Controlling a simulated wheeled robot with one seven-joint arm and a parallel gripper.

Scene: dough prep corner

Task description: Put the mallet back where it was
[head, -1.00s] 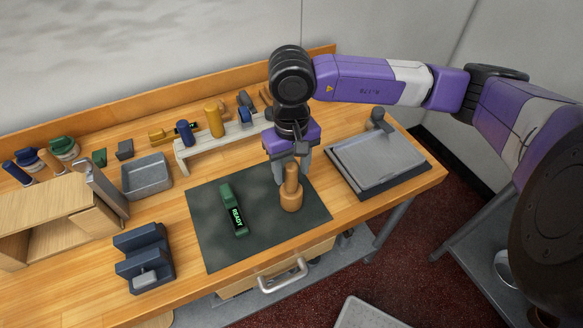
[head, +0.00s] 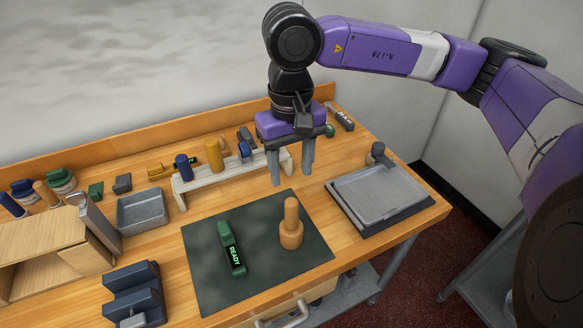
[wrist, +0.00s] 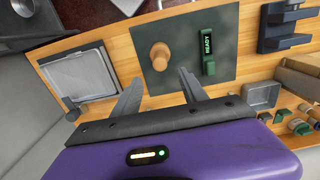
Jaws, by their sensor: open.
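The mallet (head: 291,228), of light brown wood, stands upright on the dark mat (head: 205,268) with its handle up. A green device (head: 231,246) with a lit READY display lies to its left on the same mat. My gripper (head: 292,178) is open and empty, above and behind the mallet, clear of its handle. In the wrist view the mallet (wrist: 160,56) stands beyond my open fingers (wrist: 162,77), with nothing between them.
A grey tray (head: 378,195) lies right of the mat. A pale raised rack (head: 200,183) with pegs stands behind it. A grey bin (head: 143,212), a dark blue stepped block (head: 132,292) and a wooden cabinet (head: 45,240) are on the left.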

